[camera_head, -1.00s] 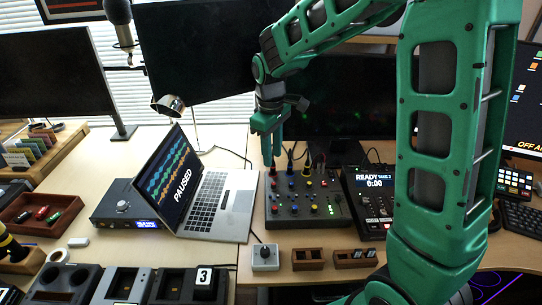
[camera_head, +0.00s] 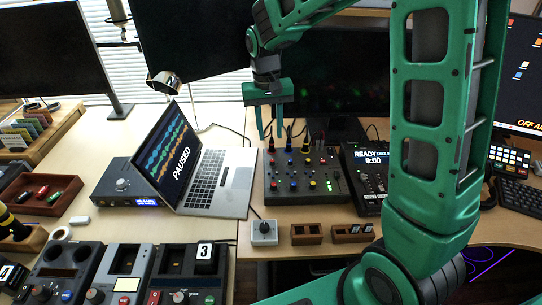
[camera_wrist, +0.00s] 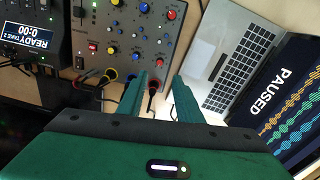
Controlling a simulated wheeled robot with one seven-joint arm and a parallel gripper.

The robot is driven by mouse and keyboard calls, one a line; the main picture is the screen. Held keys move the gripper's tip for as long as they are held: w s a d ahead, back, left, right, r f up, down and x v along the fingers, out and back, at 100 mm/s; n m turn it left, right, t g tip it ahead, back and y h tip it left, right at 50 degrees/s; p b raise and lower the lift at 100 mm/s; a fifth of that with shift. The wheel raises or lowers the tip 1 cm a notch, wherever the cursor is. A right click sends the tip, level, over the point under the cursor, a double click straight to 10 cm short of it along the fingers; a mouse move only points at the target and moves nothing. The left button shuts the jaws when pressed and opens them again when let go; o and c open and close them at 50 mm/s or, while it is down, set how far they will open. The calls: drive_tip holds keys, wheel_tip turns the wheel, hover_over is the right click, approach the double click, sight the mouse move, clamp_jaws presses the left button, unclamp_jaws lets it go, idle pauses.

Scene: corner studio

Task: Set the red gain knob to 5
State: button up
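The dark mixer (camera_head: 333,192) stands on the desk right of the laptop, with rows of coloured knobs. In the wrist view a red knob (camera_wrist: 171,15) sits near the mixer's laptop-side edge, at the top of the picture; its pointer and scale are too small to read. I cannot tell for sure that it is the gain knob. My gripper (camera_head: 270,130) is open and empty above the mixer's back left corner. In the wrist view its fingers (camera_wrist: 160,98) are apart, near the cable plugs and clear of the red knob.
The laptop (camera_head: 225,185) is close on the left, a READY display unit (camera_head: 372,175) on the right. Monitors stand behind. A small white knob box (camera_head: 264,232) and wooden trays (camera_head: 306,234) lie in front.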

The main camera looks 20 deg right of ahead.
sight(272, 160)
drive_tip(key=f, duration=1)
drive_tip(key=shift+d+f, duration=0.3)
clamp_jaws()
